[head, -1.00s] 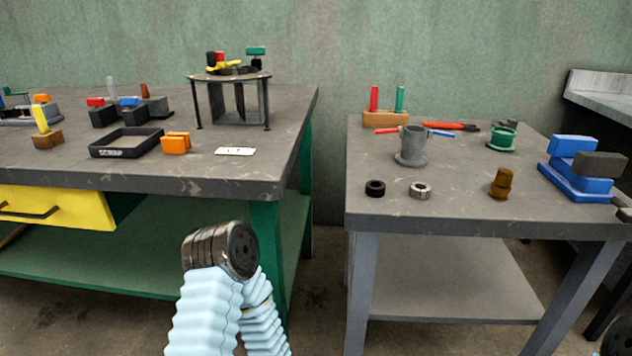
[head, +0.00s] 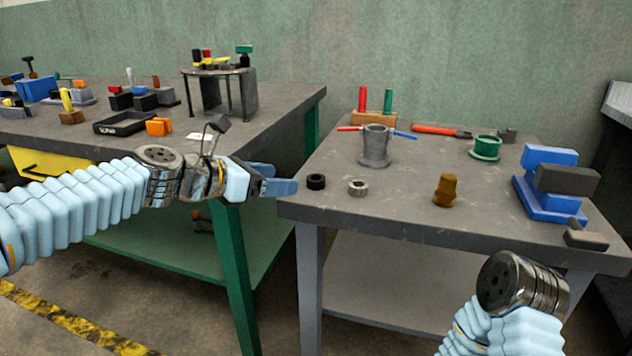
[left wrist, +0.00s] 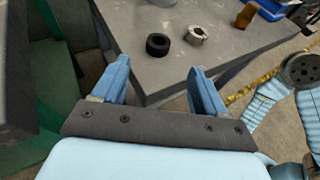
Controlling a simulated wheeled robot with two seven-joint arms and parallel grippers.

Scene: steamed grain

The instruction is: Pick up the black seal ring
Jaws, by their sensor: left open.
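The black seal ring (head: 316,182) lies flat on the right-hand grey table (head: 400,205), near its left front corner. It also shows in the left wrist view (left wrist: 158,44), ahead of the fingers and a little left of the midline between them. A metal ring (head: 357,187) lies just right of it, and it shows in the left wrist view (left wrist: 196,35). My left gripper (head: 282,187) is open and empty, with blue fingers pointing right at the table's left edge, a short way left of the black ring. My right arm shows at the lower right, but its gripper is out of view.
A grey flanged cup (head: 376,147) stands behind the rings. A brown fitting (head: 445,190) stands to their right, with a green flanged part (head: 486,147) and a blue block assembly (head: 552,185) beyond. The left workbench (head: 270,105) is separated by a gap.

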